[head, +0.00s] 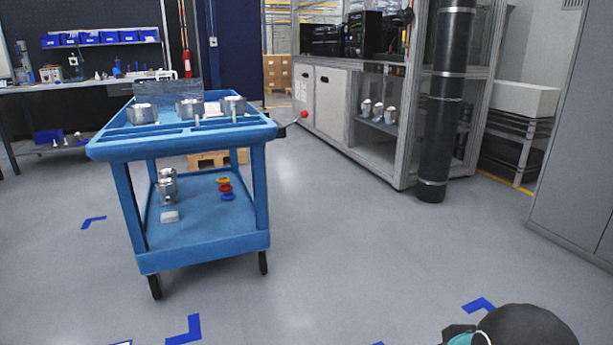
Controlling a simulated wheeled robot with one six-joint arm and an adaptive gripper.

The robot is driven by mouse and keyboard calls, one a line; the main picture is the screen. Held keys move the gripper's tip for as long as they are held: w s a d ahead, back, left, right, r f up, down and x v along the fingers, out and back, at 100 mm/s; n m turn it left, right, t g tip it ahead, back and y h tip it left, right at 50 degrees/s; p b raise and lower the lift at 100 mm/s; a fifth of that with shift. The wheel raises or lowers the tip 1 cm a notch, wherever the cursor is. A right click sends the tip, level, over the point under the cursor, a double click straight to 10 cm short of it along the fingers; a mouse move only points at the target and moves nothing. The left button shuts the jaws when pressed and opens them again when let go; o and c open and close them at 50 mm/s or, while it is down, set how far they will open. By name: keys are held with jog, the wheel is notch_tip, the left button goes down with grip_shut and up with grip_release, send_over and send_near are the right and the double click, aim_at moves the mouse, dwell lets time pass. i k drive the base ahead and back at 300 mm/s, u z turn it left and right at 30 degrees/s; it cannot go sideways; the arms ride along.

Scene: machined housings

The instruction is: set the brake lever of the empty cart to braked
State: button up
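A blue two-shelf cart (200,252) stands left of centre on dark casters. It is not empty: several metal housings (190,108) stand on its top. Its lower shelf holds more metal parts (167,188) and a small stack of yellow, red and blue pieces (226,188). A thin lever with a red knob (304,114) sticks out at the cart's right top corner, tilted up to the right; I cannot tell for certain that it belongs to the cart. No empty cart shows. My gripper is not in view; a dark rounded part of my arm shows at the bottom right.
Blue corner marks (185,330) lie on the floor in front, with another mark (478,305) at right. A framed machine cabinet (330,105) with a black column (445,110) stands behind right. A grey cabinet (577,150) is at far right. The middle floor is clear.

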aim_at(304, 114)
jog(key=u, duration=0.2)
jog(key=i, duration=0.75)
jog(key=u, duration=0.15)
jog(key=k, duration=0.55)
jog(key=z, duration=0.7)
jog(key=i, duration=1.9)
jog(key=u, duration=0.7)
